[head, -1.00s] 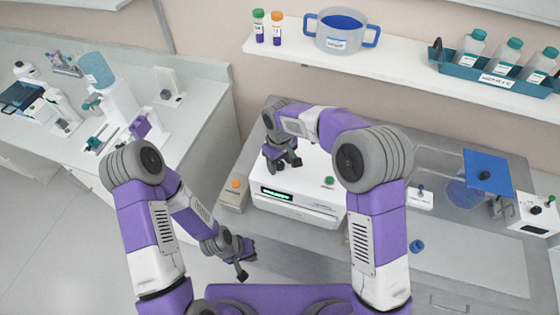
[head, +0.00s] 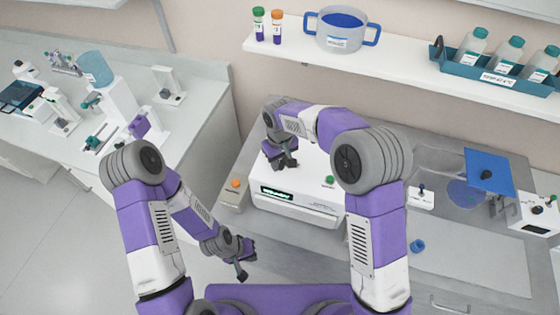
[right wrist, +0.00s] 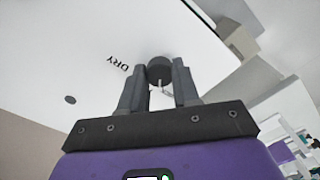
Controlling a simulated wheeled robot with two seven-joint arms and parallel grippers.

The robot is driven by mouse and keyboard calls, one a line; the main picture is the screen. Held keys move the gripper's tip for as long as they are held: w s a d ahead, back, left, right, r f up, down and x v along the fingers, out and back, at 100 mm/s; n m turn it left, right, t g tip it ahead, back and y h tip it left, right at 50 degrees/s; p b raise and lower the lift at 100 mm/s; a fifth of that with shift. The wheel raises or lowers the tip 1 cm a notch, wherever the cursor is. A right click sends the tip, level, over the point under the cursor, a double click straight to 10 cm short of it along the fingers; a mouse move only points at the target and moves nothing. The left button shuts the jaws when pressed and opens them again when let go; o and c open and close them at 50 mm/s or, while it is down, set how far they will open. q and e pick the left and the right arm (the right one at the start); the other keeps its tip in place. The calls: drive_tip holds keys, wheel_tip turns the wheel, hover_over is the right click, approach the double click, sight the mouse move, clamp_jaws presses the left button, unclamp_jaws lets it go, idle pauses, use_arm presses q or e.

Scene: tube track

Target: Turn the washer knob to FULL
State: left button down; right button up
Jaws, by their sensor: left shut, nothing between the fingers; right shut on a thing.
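The washer (head: 318,172) is a white box on the bench with a lit green display on its front; I cannot read the display. Its dark round knob (right wrist: 160,69) is between the fingers of my right gripper (right wrist: 158,88) in the right wrist view. In the head view my right gripper (head: 284,163) is shut on the knob at the washer's top, and hides it. A "DRY" label (right wrist: 118,62) shows beside the knob; no FULL mark is visible. My left gripper (head: 241,273) is shut and empty, low in front of the bench, apart from the washer.
A shelf (head: 400,52) above holds a pot, tubes and a bottle rack. My right forearm arches over the washer.

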sight(280, 163)
drive_tip(key=m, duration=0.3)
drive_tip(key=shift+b, duration=0.35)
drive_tip(key=shift+m, duration=1.9)
drive_tip(key=o, duration=1.1)
drive_tip(key=shift+c, duration=0.2)
drive_tip(key=shift+r, duration=0.15)
wheel_tip(280, 163, up, 7)
drive_tip(key=shift+r, duration=0.2)
